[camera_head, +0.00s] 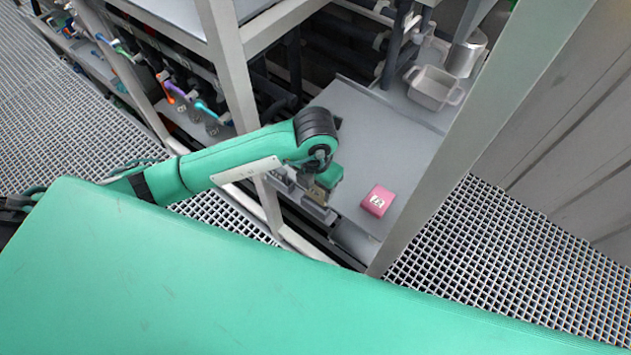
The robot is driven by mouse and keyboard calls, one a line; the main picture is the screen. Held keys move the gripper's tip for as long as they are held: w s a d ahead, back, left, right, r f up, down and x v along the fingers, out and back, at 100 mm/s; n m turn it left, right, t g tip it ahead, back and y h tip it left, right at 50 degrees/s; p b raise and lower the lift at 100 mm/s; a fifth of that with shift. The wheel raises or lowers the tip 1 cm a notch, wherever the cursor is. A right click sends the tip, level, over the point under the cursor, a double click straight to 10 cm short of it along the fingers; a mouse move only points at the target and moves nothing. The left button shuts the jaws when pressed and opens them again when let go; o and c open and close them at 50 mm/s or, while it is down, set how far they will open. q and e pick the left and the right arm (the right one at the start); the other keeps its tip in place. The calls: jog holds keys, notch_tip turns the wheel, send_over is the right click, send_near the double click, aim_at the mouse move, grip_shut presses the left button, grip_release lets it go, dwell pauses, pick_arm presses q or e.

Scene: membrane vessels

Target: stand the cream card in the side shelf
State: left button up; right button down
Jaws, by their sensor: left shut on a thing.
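My left gripper (322,186) reaches down at the end of the green arm, over the left edge of the grey shelf board. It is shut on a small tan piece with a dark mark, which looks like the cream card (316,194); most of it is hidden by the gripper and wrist. Just below it, a grey slotted holder (318,213), which may be the side shelf, is at the board's edge. I cannot tell whether the card touches the holder or is inside it. My right gripper is not in view.
A pink block (377,200) with a white label lies on the grey board (375,140), right of the gripper. A grey bin (432,88) stands at the back. Upright frame posts (232,75) flank the opening. The middle of the board is clear.

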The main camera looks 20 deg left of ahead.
aim_at(315, 200)
pick_arm(q)
jog(key=shift+f+b, duration=0.85)
jog(key=shift+f, duration=0.6)
jog(key=shift+f+b, duration=0.8)
jog(key=shift+f, duration=0.15)
jog(key=shift+f, duration=0.2)
jog(key=o, duration=1)
notch_tip(315, 200, up, 13)
jog(key=shift+f+b, duration=0.2)
jog(key=shift+b, duration=0.4)
jog(key=shift+r, duration=0.6)
